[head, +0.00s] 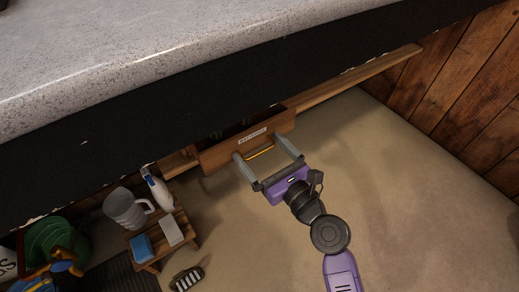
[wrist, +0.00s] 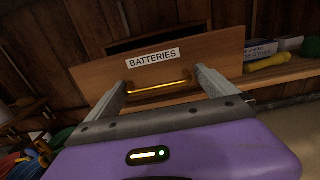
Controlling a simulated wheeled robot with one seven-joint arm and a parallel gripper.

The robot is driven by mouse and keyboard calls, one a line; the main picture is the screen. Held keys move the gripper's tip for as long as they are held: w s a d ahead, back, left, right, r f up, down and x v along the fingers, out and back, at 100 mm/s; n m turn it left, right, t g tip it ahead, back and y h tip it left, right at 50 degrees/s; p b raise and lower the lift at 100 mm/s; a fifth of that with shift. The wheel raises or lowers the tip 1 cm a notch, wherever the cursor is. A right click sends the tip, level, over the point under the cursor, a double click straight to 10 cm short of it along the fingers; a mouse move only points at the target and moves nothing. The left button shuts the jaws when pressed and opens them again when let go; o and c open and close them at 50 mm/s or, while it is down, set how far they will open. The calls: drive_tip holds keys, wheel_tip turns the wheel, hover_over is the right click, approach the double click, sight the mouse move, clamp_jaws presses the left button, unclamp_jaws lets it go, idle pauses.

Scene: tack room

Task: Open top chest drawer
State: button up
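A wooden drawer (head: 218,154) shows in the head view under the dark edge of the worktop. It stands partly out, with its inside and some dark green contents visible. Its front also fills the upper middle of the wrist view (wrist: 225,52), with a white label reading BATTERIES (wrist: 153,59). A brass bar handle (wrist: 157,88) is below the label. My gripper (head: 259,148) is open, its two grey fingers wide apart, one near each end of the handle. In the wrist view the handle lies between the fingers (wrist: 160,82); I cannot tell whether they touch the drawer front.
The speckled worktop (head: 190,50) hides most of the chest. At left, a small wooden stool (head: 150,247) holds a blue and a grey block, near a grey pitcher (head: 124,209) and a white bottle (head: 158,188). A brush (head: 186,279) lies on the floor. Floor at right is clear.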

drive_tip(key=shift+d, duration=0.15)
drive_tip(key=p+v, duration=0.1)
drive_tip(key=v, duration=0.6)
drive_tip(key=shift+s+d, duration=0.15)
drive_tip(key=shift+s, duration=0.15)
